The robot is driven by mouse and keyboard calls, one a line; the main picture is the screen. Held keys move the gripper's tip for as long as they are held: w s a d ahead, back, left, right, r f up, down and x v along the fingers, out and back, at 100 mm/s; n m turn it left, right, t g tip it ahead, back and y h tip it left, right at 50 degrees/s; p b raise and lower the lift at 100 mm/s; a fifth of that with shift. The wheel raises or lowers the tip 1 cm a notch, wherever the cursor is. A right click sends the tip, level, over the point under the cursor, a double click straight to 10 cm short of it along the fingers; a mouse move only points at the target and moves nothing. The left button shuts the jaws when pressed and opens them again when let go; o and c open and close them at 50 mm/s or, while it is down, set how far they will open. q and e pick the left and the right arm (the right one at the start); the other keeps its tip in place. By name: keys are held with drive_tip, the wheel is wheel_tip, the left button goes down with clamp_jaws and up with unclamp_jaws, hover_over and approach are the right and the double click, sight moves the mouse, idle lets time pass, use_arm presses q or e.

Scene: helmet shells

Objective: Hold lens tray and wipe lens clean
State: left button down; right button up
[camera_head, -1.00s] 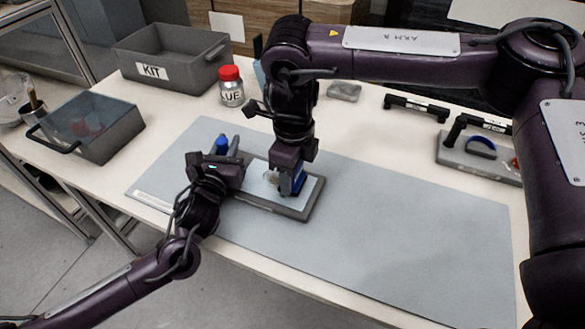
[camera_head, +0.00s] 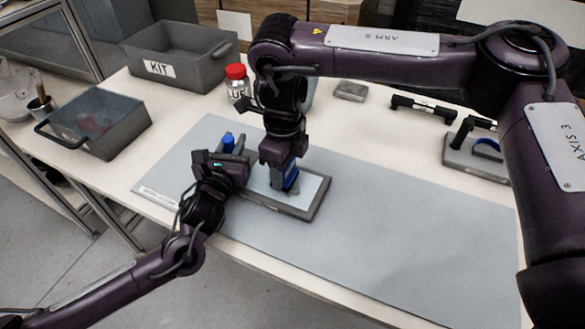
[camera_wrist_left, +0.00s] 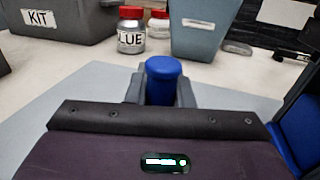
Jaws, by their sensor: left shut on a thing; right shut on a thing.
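The lens tray (camera_head: 317,203) is a shallow grey tray with a pale inside, lying on the grey mat. My left gripper (camera_head: 231,151) is shut on a blue knob (camera_head: 228,139) at the tray's left end. The knob stands upright between the fingers in the left wrist view (camera_wrist_left: 163,82). My right gripper (camera_head: 284,168) points down over the tray, shut on a blue wiping pad (camera_head: 291,180). A blue patch also shows at the right edge of the left wrist view. The lens cannot be made out now; the right gripper and pad cover that area.
A grey block (camera_head: 351,90), a black handle (camera_head: 432,109) and a grey holder (camera_head: 475,158) lie behind the mat. The mat's right part (camera_head: 430,230) is clear.

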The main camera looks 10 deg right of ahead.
sight(298, 188)
drive_tip(key=shift+w+a, duration=0.55)
drive_tip(key=shift+a, duration=0.2)
drive_tip(key=shift+w+a, duration=0.5)
drive_tip(key=shift+a, duration=0.2)
drive_tip(key=shift+f, duration=0.45)
drive_tip(key=shift+d, duration=0.1)
drive_tip(key=shift+s+d, duration=1)
drive_tip(key=shift+d, duration=0.3)
drive_tip(key=shift+s+d, duration=1)
drive_tip(key=shift+d, duration=0.3)
drive_tip(key=shift+w+a, duration=0.65)
drive_tip(key=shift+a, duration=0.25)
drive_tip(key=shift+w+a, duration=0.7)
drive_tip(key=shift+a, duration=0.2)
drive_tip(key=shift+w+a, duration=0.65)
drive_tip(key=shift+a, duration=0.25)
drive_tip(key=shift+s+d+f, duration=0.1)
drive_tip(key=shift+s+d, duration=0.6)
drive_tip(key=shift+d, duration=0.2)
drive_tip(key=shift+s+d+r, duration=0.1)
drive_tip(key=shift+s+d, duration=0.55)
drive_tip(key=shift+d, duration=0.3)
drive_tip(key=shift+s+d+f, duration=0.1)
drive_tip(key=shift+s+d, duration=0.6)
drive_tip(key=shift+d, duration=0.2)
